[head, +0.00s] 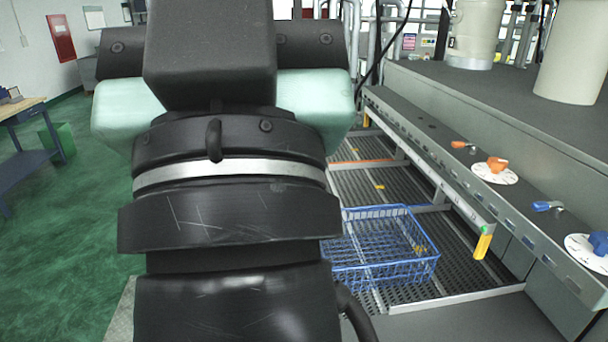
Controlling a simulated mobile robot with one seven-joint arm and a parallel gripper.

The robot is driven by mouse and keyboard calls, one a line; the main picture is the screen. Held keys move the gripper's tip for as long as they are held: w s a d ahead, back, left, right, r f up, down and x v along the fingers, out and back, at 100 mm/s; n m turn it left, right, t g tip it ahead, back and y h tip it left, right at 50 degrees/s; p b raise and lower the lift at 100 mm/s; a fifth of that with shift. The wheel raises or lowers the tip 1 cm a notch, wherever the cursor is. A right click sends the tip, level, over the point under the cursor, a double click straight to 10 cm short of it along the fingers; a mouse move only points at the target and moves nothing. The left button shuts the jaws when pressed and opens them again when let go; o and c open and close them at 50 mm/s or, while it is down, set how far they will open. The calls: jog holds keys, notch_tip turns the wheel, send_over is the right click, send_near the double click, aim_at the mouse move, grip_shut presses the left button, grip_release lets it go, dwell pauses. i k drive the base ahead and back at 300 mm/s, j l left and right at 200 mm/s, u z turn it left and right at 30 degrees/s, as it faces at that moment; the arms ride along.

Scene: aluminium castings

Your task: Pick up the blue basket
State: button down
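The blue basket (388,268) is an open wire basket. It stands upright on a dark perforated grating at the centre right of the head view. Its left part is hidden behind my arm, which fills the left centre of the picture. A small yellow patch shows at the basket's right side. My gripper cannot be made out in this view, so its place relative to the basket does not show.
A grey machine bench with a long rail (430,172) runs along the right, with orange and blue knobs on white dials. A yellow-tipped rail end (483,243) is right of the basket. A blue workbench (28,160) stands far left. Green floor (75,260) lies clear at left.

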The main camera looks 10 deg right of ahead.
aim_at(412, 260)
jog(key=i+l, duration=0.15)
jog(key=l, duration=0.25)
jog(key=i+l, duration=0.15)
jog(key=l, duration=0.25)
jog(key=i+l, duration=0.2)
jog(key=l, duration=0.2)
